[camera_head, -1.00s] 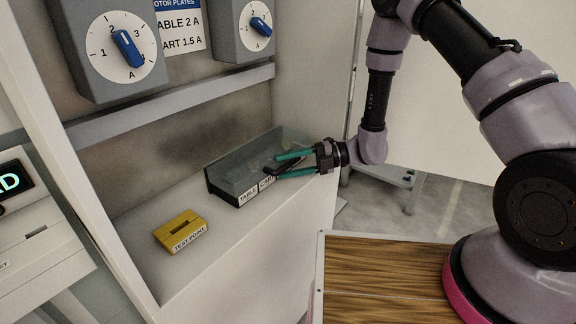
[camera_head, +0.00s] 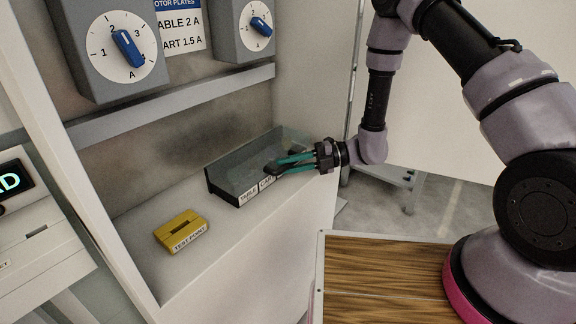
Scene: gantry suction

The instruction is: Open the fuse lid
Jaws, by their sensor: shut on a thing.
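The fuse box (camera_head: 226,177) is a grey tray-like box on the shelf, with white labels on its front that read TABLE and, partly hidden, CART. A clear lid (camera_head: 293,137) shows faintly at its back right; how far it is raised is hard to tell. My gripper (camera_head: 280,166) has teal fingers and reaches in from the right at the box's right end. Its fingers are close together on a small dark piece (camera_head: 270,168) at the front edge, above the CART label. The fingers hide part of the box's right end.
A yellow TEST POINT block (camera_head: 181,230) with a slot sits on the shelf, front left of the box. Two dials with blue knobs (camera_head: 128,48) and (camera_head: 261,27) are above. A grey rail (camera_head: 170,105) runs behind. The shelf between block and box is clear.

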